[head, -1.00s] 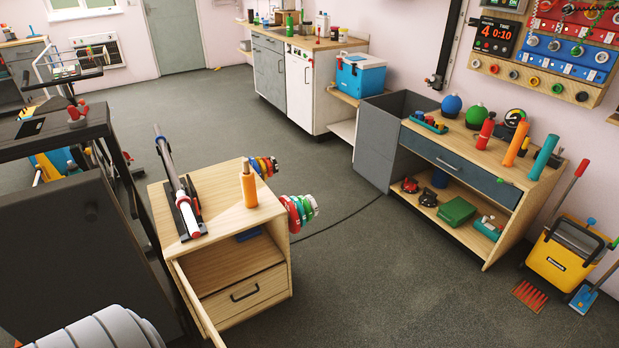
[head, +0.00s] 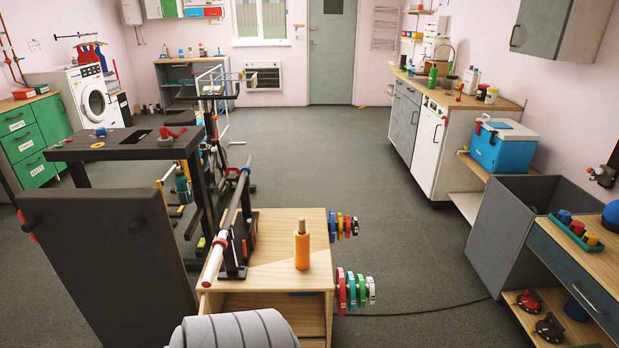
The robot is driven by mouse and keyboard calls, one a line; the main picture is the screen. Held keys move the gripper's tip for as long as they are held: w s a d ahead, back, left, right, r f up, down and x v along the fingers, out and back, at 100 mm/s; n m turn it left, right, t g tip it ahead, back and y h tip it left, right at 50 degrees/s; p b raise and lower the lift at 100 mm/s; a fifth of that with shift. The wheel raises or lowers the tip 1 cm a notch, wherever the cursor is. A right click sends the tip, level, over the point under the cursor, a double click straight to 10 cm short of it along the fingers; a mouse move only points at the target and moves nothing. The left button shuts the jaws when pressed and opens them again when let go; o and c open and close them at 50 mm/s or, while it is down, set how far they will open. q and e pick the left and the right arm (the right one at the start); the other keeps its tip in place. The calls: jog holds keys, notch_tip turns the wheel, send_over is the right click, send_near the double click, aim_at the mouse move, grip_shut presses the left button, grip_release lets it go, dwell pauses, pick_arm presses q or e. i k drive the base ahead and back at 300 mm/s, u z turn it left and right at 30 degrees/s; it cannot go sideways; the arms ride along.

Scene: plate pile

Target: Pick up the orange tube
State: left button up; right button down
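An orange cylinder (head: 302,251) with a thin wooden-coloured top stands upright on the light wooden cabinet (head: 268,277), near its right side. Nothing touches it except the cabinet top. A bar (head: 232,208) with a white and red end lies in a black holder to the left of it. Neither of my grippers shows in the head view.
Coloured discs (head: 354,290) stick out from the cabinet's right side. A dark bench (head: 104,255) stands close on the left. A grey bin (head: 500,245) and a drawer bench (head: 580,270) stand at right. The floor (head: 390,250) between is mostly clear, with a cable on it.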

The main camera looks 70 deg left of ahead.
aim_at(302, 242)
jog(key=u, duration=0.75)
jog(key=i, duration=1.05)
jog(key=u, duration=0.95)
